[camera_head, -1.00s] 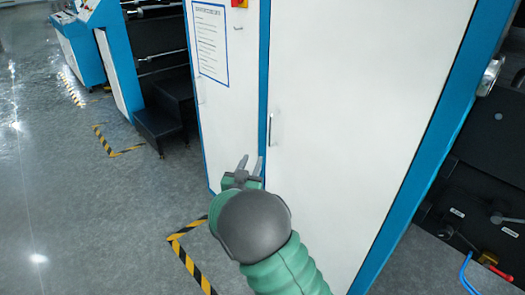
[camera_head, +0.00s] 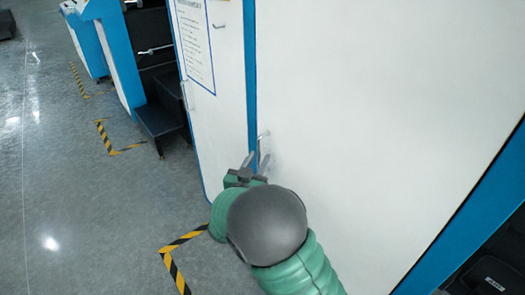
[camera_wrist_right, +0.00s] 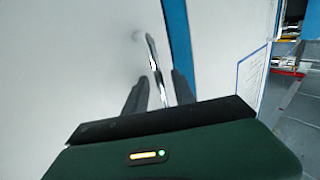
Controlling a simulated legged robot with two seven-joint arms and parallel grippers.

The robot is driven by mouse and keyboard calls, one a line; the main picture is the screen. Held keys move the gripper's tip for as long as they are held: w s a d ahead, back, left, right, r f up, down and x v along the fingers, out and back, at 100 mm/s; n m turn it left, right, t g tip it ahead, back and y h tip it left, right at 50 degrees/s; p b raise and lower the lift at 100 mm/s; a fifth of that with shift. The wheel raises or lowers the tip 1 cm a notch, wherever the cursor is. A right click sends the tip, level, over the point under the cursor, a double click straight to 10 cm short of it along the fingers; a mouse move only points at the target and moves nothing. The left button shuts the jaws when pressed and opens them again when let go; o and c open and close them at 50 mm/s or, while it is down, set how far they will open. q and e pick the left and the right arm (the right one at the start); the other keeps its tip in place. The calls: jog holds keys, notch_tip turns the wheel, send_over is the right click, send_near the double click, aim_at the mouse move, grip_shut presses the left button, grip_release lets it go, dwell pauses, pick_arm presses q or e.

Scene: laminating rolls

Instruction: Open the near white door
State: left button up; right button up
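The near white door (camera_head: 380,110) fills the right half of the head view and looks shut, flush beside a blue frame strip. Its slim metal handle (camera_head: 264,138) is upright near the door's left edge. My right gripper (camera_head: 257,162) is at the handle's lower part. In the right wrist view the handle (camera_wrist_right: 153,55) runs down between the two dark fingers of the right gripper (camera_wrist_right: 160,88). The fingers stand apart, with the handle between them and no clear grip on it. My left gripper is not in view.
Another white door with a posted notice (camera_head: 193,40) and its own handle is left of the blue strip. Black steps (camera_head: 160,125) stand further left. Yellow-black floor tape (camera_head: 178,262) marks the grey floor, which is open on the left.

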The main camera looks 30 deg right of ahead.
jog(key=shift+s+d, duration=0.1)
jog(key=shift+d, duration=0.35)
jog(key=shift+s+a+r, duration=0.1)
jog(key=shift+s+r, duration=0.05)
jog(key=shift+r, duration=0.05)
jog(key=shift+a+r, duration=0.15)
jog(key=shift+a, duration=0.65)
jog(key=shift+c, duration=0.7)
jog(key=shift+a, duration=0.2)
jog(key=shift+c, duration=2.5)
jog(key=shift+d, duration=0.55)
grip_shut()
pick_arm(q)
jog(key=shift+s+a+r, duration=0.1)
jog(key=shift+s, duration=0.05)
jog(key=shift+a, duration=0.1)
pick_arm(e)
jog(key=shift+a, duration=0.2)
jog(key=shift+f, duration=0.2)
